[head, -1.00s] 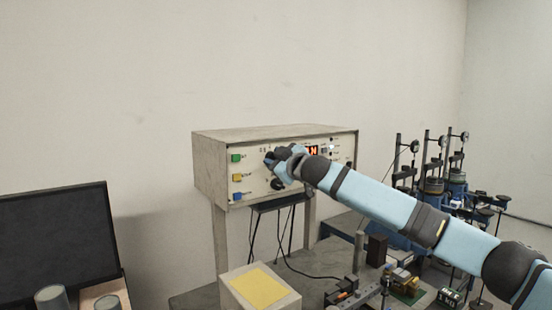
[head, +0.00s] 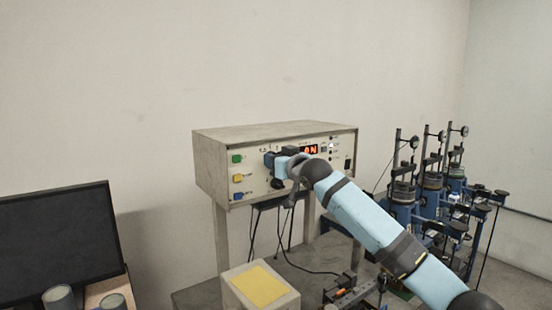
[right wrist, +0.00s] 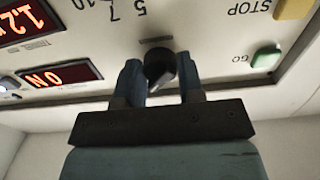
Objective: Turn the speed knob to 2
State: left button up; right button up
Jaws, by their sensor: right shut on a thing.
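A grey control box (head: 215,172) with a pale front panel stands on legs against the wall. In the right wrist view, seen upside down, a black round knob (right wrist: 160,66) sits on the panel, with the numbers 5, 7 and 10 printed near it. My right gripper (right wrist: 160,76) has one finger on each side of this knob and is shut on it. In the head view my right gripper (head: 271,160) is at the panel's upper middle and hides most of the knob. I cannot tell the pointer's setting. My left gripper is not in view.
A second dark knob (head: 277,183) sits just below. Green (head: 237,158), yellow (head: 238,178) and blue (head: 238,196) buttons line the panel's left edge. A red display (right wrist: 59,75) reads ON. A yellow-topped block (head: 258,286) stands below, a dark monitor (head: 60,235) at left.

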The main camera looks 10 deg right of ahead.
dwell(0.5)
jog(key=o, duration=0.9)
jog(key=shift+b+v, duration=1.6)
jog(key=shift+v, duration=5.35)
jog(key=shift+w, duration=0.1)
